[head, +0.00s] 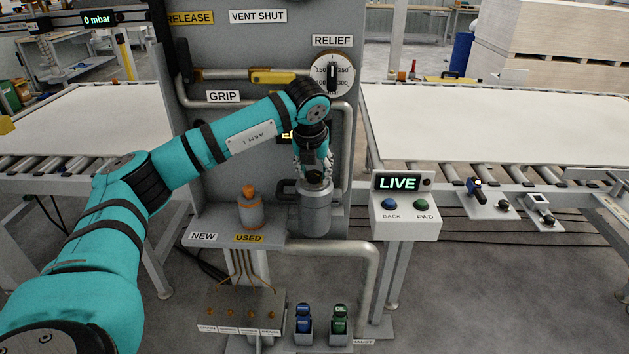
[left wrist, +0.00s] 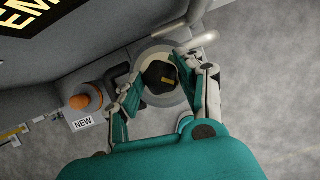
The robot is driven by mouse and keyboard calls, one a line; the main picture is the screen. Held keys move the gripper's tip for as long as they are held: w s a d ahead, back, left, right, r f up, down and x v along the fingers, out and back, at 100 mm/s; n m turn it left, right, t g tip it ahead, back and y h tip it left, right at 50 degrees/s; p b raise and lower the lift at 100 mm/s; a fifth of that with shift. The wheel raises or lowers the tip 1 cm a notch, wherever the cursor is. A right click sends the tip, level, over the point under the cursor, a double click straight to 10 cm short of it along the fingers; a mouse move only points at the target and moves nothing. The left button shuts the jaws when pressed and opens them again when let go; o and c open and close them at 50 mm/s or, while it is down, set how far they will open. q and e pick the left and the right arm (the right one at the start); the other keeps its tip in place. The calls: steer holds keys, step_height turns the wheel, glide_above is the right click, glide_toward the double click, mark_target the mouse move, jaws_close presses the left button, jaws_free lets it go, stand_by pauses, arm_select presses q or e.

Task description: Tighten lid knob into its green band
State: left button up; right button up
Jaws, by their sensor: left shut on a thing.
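The lid knob (left wrist: 158,76) is dark and faceted, with a yellow mark on top, and sits on the grey canister (head: 314,215) at the panel's front. In the head view the knob (head: 313,181) shows only partly under my fingers. My left gripper (head: 315,170) reaches down from above and is shut on the knob. In the left wrist view its fingers (left wrist: 159,70) stand on both sides of the knob. A pale lid ring surrounds the knob. My right gripper is not in view.
The LIVE control box (head: 404,206) is close on the right. Pipes and the panel (head: 270,50) rise behind. Conveyors flank both sides.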

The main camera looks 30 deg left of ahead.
arm_select(q)
steer(key=shift+r, duration=0.1)
steer(key=o, duration=1.2)
steer(key=shift+c, duration=0.2)
steer(key=v, duration=1.2)
steer(key=shift+a, duration=0.1)
